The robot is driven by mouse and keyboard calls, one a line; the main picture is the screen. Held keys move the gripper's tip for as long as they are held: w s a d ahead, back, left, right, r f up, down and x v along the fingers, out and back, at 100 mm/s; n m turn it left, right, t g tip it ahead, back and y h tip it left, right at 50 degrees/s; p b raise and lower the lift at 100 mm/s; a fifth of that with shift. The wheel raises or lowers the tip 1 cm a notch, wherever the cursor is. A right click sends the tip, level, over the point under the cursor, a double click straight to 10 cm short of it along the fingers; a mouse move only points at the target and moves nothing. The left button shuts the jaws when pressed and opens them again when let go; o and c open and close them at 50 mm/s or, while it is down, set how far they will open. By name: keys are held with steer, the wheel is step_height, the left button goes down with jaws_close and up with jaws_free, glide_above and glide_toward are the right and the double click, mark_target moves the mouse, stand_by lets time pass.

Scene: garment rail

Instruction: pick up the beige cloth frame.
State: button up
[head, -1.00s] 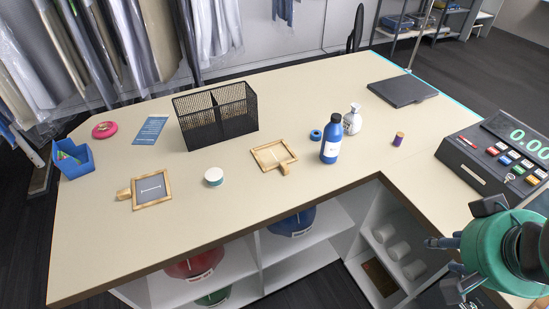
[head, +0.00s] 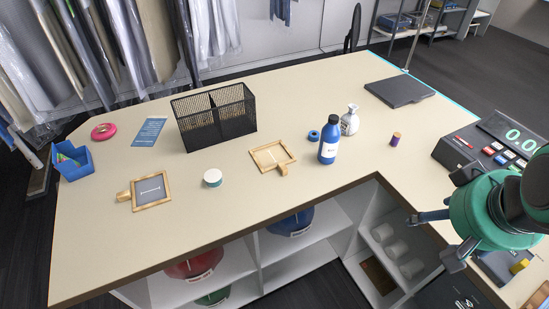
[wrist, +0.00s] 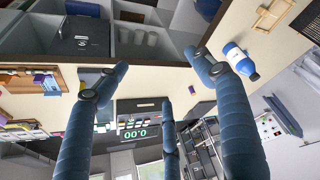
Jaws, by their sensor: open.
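The beige cloth frame (head: 268,158), a light wooden frame with a short handle, lies flat on the counter near its front edge, left of the blue bottle. It also shows at the top right of the wrist view (wrist: 268,16), partly cut off. A second wooden frame with grey cloth (head: 151,188) lies further left. My gripper (head: 440,220) is open and empty at the right of the head view, by the counter's inner corner and well to the right of the beige frame. Its fingers are spread wide in the wrist view (wrist: 156,70).
The blue bottle (head: 329,140), a clear spray bottle (head: 350,121) and a blue tape roll (head: 314,135) stand right of the beige frame. A black wire basket (head: 222,122) is behind it, a white-teal tin (head: 212,177) to its left. A cash register (head: 470,165) stands at right.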

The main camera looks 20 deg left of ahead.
steer(key=w+a+r+n+g+p, duration=0.25)
steer(key=w+a+n+p, duration=0.45)
steer(key=w+a+n, duration=0.9)
steer(key=w+a+f+n+g+p, duration=0.1)
steer(key=w+a+f+n+p, duration=0.1)
steer(key=a, duration=0.6)
steer(key=w+a+f+n+p, duration=0.1)
steer(key=w+a+f+n, duration=0.3)
steer(key=w+a+f, duration=0.3)
steer(key=w+a+f+n+g+p, duration=0.1)
steer(key=w+a+f+n+p, duration=0.1)
steer(key=w+a+f, duration=0.2)
steer(key=a+f, duration=0.3)
steer(key=a, duration=0.3)
steer(key=shift+w+f+n+g+p, duration=0.25)
steer(key=shift+n+g+p, duration=0.05)
steer(key=shift+n+g, duration=0.1)
steer(key=shift+a+f, duration=0.1)
steer(key=shift+f+b, duration=0.35)
steer(key=shift+f, duration=3.9)
